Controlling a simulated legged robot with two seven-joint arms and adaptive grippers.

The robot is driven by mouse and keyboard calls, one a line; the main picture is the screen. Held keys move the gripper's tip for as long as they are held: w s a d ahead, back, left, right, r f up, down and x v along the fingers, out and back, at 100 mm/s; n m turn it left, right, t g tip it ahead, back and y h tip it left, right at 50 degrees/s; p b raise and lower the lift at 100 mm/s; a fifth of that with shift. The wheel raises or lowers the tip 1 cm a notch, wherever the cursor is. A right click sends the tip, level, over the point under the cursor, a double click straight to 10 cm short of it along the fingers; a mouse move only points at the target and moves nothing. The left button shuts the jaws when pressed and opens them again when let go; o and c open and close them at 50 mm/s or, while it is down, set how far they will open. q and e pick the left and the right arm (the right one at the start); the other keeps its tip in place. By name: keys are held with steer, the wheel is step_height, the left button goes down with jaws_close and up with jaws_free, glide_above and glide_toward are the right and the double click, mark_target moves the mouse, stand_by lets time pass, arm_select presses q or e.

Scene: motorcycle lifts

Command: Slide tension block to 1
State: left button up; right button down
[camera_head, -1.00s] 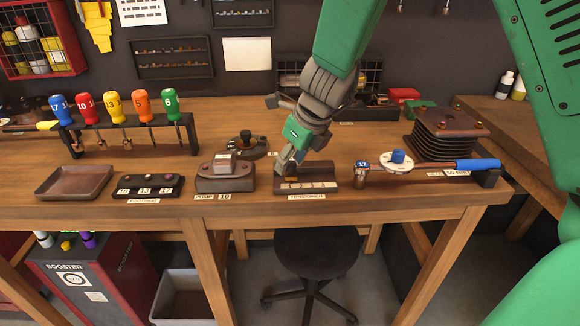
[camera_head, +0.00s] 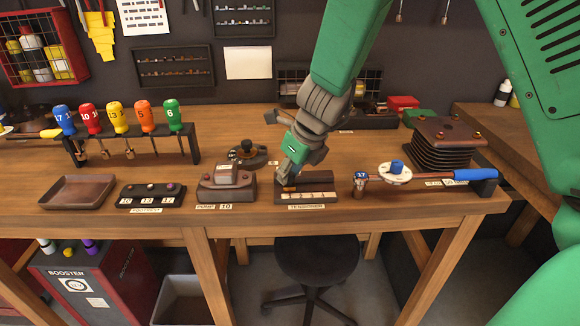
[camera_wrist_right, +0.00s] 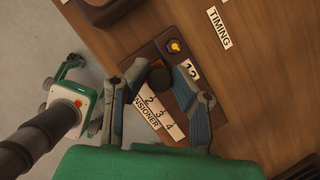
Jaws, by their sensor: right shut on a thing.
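The tensioner (camera_head: 322,190) is a dark brown base with a pale numbered strip and a TENSIONER label, at the bench's front edge. In the right wrist view its base (camera_wrist_right: 150,52) lies under the fingers, with numbers 2, 3 and 4 readable on the strip. My right gripper (camera_head: 286,184) reaches down onto the tensioner's left part. In the wrist view the right gripper (camera_wrist_right: 160,72) has its fingers either side of a dark rounded block (camera_wrist_right: 159,79), shut on it. The fingers partly cover the strip, so the block's exact number is unclear.
A pump unit (camera_head: 226,184) stands close left of the tensioner. A torque wrench (camera_head: 430,176) with a blue handle lies to the right, before a dark ribbed block (camera_head: 445,150). A screwdriver rack (camera_head: 130,132) and an empty tray (camera_head: 75,191) are farther left.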

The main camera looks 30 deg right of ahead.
steer(key=c, duration=1.4)
jaws_free()
steer(key=shift+d+r, duration=0.1)
steer(key=shift+r, duration=0.15)
steer(key=v, duration=1.1)
steer(key=shift+s+r, duration=0.2)
steer(key=shift+s, duration=0.05)
